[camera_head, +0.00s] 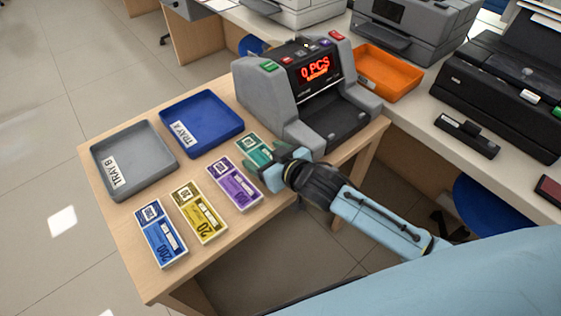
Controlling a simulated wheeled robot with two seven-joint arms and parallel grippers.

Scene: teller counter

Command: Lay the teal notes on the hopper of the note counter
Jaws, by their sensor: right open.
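The teal notes (252,147) lie flat on the wooden table, at the right end of a row of note bundles and in front of the note counter. The grey note counter (265,88) stands at the table's back right with a red display reading 0 PCS; its dark hopper (335,120) faces the front. My right gripper (269,167) is open at the teal notes, its fingers covering their near part. I cannot tell whether the fingers touch them. My left gripper is not in view.
Purple (234,184), yellow (199,212) and blue (161,235) notes lie in a row beside the teal ones. Blue Tray A (203,147) and grey Tray B (150,183) stand empty behind. An orange tray (413,77) and printers are on the counter behind.

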